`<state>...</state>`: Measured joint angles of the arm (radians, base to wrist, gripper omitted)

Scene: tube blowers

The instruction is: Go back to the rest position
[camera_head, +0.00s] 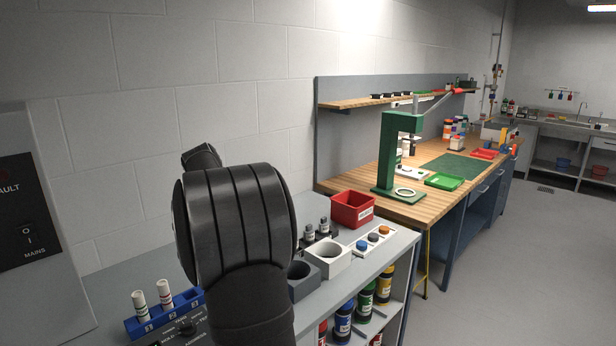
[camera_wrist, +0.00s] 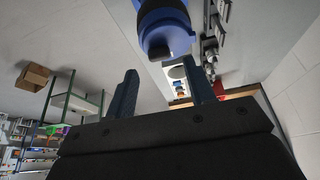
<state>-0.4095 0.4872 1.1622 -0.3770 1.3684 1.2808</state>
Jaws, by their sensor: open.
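My gripper (camera_wrist: 163,78) shows in the wrist view as two dark fingers standing apart, with nothing gripped between them. A blue rounded object (camera_wrist: 165,25) with a dark band hangs into the top of that view, beyond the fingertips. I cannot tell what it is. In the camera_head view my black arm fills the middle foreground, and my gripper is not visible there.
A blue rack (camera_head: 165,313) with two white-capped tubes stands at lower left, beside a grey cabinet (camera_head: 35,220). Right of my arm are a grey holder (camera_head: 303,284), a white holder (camera_head: 327,258) and a red bin (camera_head: 351,208). A wooden bench carries a green stand (camera_head: 390,155).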

